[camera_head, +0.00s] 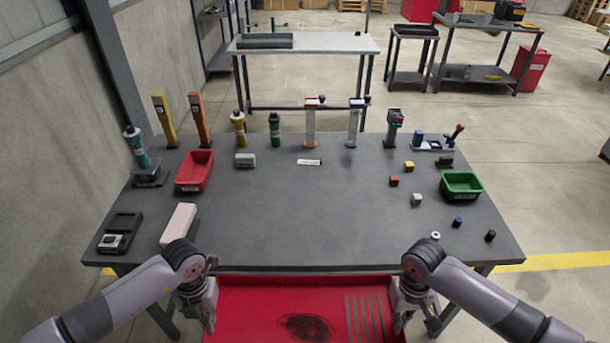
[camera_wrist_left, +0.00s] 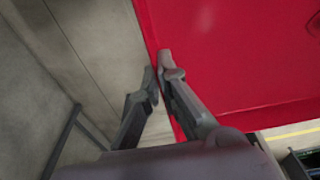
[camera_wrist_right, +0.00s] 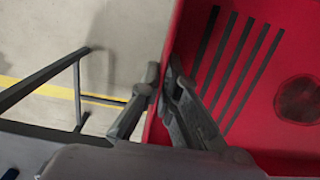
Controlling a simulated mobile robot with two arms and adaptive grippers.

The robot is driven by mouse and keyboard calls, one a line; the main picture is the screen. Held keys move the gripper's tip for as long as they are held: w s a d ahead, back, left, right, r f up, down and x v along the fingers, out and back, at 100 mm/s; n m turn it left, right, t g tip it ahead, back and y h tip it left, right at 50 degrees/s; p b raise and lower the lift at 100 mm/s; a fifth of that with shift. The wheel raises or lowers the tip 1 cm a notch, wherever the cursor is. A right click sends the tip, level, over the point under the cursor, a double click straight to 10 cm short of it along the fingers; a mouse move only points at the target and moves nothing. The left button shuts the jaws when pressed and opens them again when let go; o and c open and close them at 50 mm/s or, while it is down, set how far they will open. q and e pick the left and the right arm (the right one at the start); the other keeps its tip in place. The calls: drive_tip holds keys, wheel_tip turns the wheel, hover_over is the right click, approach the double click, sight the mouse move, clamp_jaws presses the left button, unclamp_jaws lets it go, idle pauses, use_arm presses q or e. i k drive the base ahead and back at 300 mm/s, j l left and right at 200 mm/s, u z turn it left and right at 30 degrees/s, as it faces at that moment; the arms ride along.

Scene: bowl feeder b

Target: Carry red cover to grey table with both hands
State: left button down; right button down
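The red cover (camera_head: 255,305) is a wide red panel with dark slots and a dark round patch, at the bottom of the head view in front of the near dark grey table (camera_head: 290,235). It also shows in the left wrist view (camera_wrist_left: 240,55) and the right wrist view (camera_wrist_right: 285,45). My left gripper (camera_head: 208,322) is shut on its left edge, one finger each side of the rim. My right gripper (camera_head: 398,322) is shut on its right edge the same way. The cover's near part is cut off. A lighter grey table (camera_head: 340,42) stands farther back.
The near table carries a red bin (camera_head: 194,185), a green bin (camera_head: 462,195), a white block (camera_head: 179,224), a dark tray device (camera_head: 120,232) and several upright tools along the back. Small cubes and cylinders lie at its right. Its middle front is clear. Floor is open at right.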

sight(304, 207)
drive_tip(key=i, duration=1.4)
